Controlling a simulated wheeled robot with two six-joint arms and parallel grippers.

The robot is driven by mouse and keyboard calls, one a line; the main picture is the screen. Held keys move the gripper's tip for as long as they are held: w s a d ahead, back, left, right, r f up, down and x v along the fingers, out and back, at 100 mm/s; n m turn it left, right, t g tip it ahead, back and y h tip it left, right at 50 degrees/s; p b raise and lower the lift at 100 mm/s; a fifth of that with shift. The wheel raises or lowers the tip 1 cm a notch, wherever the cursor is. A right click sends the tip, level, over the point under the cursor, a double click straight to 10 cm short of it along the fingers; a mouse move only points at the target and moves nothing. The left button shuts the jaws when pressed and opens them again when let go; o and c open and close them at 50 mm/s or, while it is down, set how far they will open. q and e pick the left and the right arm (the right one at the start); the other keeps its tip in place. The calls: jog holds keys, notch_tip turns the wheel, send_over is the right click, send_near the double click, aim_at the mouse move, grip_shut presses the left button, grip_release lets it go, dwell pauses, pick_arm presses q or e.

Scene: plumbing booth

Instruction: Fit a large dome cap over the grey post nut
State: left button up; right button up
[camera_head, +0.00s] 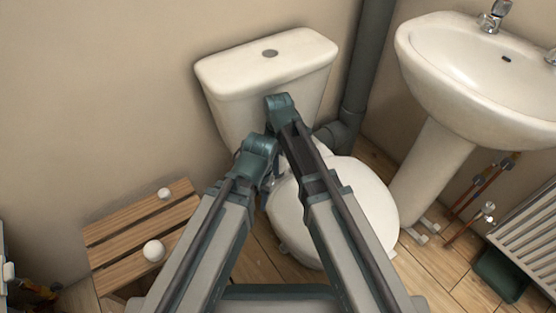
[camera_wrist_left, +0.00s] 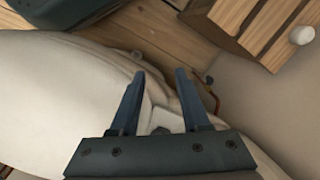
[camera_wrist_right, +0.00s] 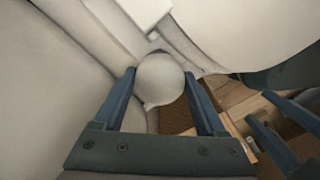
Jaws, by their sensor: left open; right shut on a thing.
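A white dome cap (camera_wrist_right: 160,76) is between the fingers of my right gripper (camera_wrist_right: 163,90), which is shut on it, beside the toilet. In the head view the cap and the right fingertips are hidden behind my arm. My left gripper (camera_wrist_left: 158,74) is open and empty next to the toilet's white side. Its fingers also show at the lower right of the right wrist view. A small grey spot shows between the left fingers; I cannot tell whether it is the post nut. Two white domes, a larger-looking near one (camera_head: 153,251) and a smaller-looking far one (camera_head: 164,193), sit on the wooden stool.
The toilet cistern (camera_head: 268,70) and lidded bowl (camera_head: 363,205) surround both grippers closely. The slatted stool (camera_head: 120,243) stands at the left by the wall. A dark waste pipe (camera_head: 366,70), basin (camera_head: 470,75) and radiator (camera_head: 530,235) are at the right. My two forearms lie close together.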

jog(key=shift+f+b, duration=1.2)
jog(key=shift+f, duration=0.35)
jog(key=shift+f, duration=0.1)
jog(key=shift+s, duration=0.1)
jog(key=c, duration=0.3)
jog(key=o, duration=1.5)
jog(key=shift+o, duration=0.2)
notch_tip(320, 180, up, 14)
jog(key=p, duration=1.3)
jog(key=shift+f+p, duration=0.1)
jog(key=shift+p, duration=0.2)
jog(key=shift+f, duration=0.1)
